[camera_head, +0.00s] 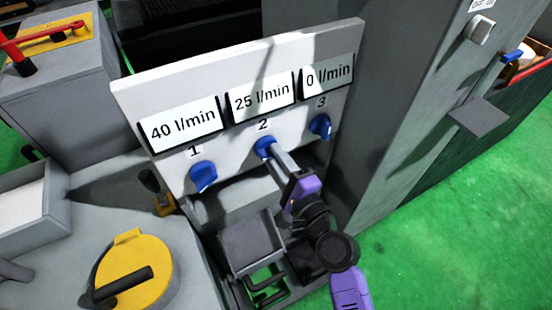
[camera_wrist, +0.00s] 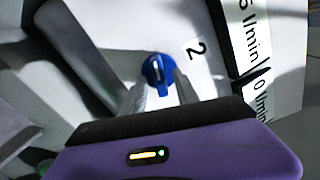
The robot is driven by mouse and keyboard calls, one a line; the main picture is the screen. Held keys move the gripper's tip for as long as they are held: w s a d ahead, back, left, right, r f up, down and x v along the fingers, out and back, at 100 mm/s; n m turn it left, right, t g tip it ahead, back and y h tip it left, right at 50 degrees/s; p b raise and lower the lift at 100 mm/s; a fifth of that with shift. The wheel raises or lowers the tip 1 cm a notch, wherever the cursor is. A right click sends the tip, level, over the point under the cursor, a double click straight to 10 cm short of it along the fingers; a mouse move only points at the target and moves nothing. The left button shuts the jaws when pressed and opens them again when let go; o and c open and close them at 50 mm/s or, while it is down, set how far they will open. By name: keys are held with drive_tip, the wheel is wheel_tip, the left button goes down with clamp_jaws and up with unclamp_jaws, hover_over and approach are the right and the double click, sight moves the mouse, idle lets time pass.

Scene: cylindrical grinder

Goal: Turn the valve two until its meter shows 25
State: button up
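Valve two is a blue knob (camera_head: 265,148) below the label "2" on the white panel. Its meter (camera_head: 262,96) reads 25 l/min. My gripper (camera_head: 275,155) is in front of this knob, its fingers reaching toward it. In the wrist view the blue knob (camera_wrist: 157,72) shows between my two fingertips, its ridge with a white mark pointing along the fingers. My gripper (camera_wrist: 161,82) is open, with a gap between the fingers around the ridge; whether a finger touches the knob I cannot tell.
Valve one's blue knob (camera_head: 203,176) is left, its meter (camera_head: 181,126) at 40 l/min. Valve three's blue knob (camera_head: 321,126) is right, its meter (camera_head: 327,76) at 0 l/min. A grey cabinet (camera_head: 400,110) stands close right. A yellow round part (camera_head: 135,268) lies lower left.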

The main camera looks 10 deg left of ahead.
drive_tip(key=b+v, duration=0.1)
drive_tip(key=v, duration=0.6)
drive_tip(key=shift+s+d, duration=0.2)
drive_tip(key=shift+s, duration=0.05)
drive_tip(key=s+d+r+n+t+h, duration=0.1)
drive_tip(key=s+d+n+t+h, duration=0.2)
drive_tip(key=s+d+n+h, duration=0.55)
drive_tip(key=s+d+n+g, duration=0.1)
drive_tip(key=s+d, duration=0.4)
drive_tip(key=s, duration=0.7)
drive_tip(key=s+d+r+n+g+h+p, duration=0.1)
drive_tip(key=s+d+n, duration=0.3)
drive_tip(key=s, duration=0.8)
drive_tip(key=shift+s+d+r+n+g, duration=0.35)
drive_tip(key=shift+d+g, duration=0.25)
drive_tip(key=shift+d, duration=0.55)
drive_tip(key=shift+f+h, duration=0.1)
drive_tip(key=shift+h, duration=0.15)
idle(1.7)
